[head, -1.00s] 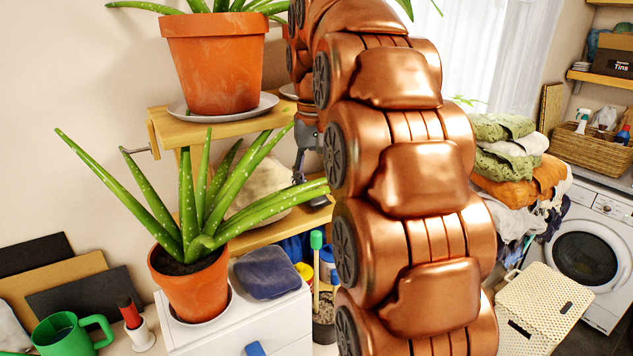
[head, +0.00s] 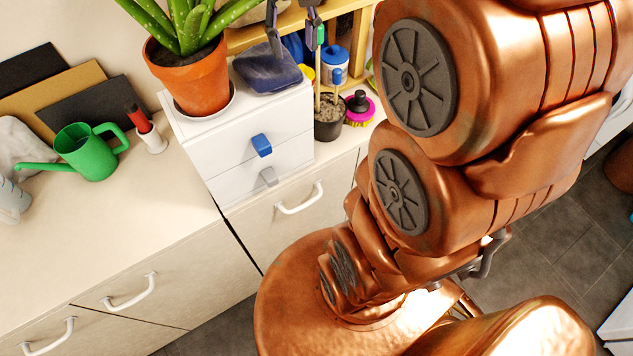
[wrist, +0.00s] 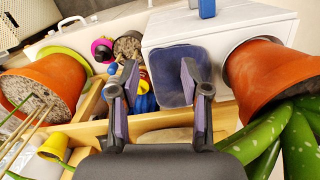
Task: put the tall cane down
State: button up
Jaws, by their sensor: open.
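The tall cane (head: 318,80) has a green top and stands roughly upright in a small dark pot of gravel (head: 328,130) in the head view. A shorter cane with a blue top (head: 337,76) stands in the same pot. The pot also shows in the wrist view (wrist: 128,45), where a finger of my gripper partly hides the canes. My gripper (head: 294,50) is open, with nothing between its fingers. It is above a dark blue folded cushion (head: 267,70), with one finger close to the cane's green top in the picture. I cannot tell whether they touch.
The cushion and a potted aloe (head: 190,75) sit on a white drawer unit (head: 240,125). A pink-and-black brush (head: 359,108) and a blue-lidded jar (head: 335,62) are near the gravel pot. A green watering can (head: 88,150) stands on the left counter, where the front is clear.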

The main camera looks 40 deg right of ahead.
jog(key=s+a+f+n, duration=0.1)
jog(key=s+a+f, duration=0.3)
jog(key=s+f, duration=0.3)
jog(key=s+a+f+n+g, duration=0.1)
jog(key=s+a+f+n, duration=0.1)
jog(key=s+a+f, duration=0.2)
jog(key=s+f, duration=0.3)
jog(key=s, duration=0.2)
jog(key=shift+s+f, duration=0.3)
jog(key=shift+s, duration=0.05)
jog(key=shift+a, duration=0.1)
jog(key=shift+f+b, duration=0.65)
jog(key=shift+r, duration=0.15)
jog(key=shift+c, duration=0.4)
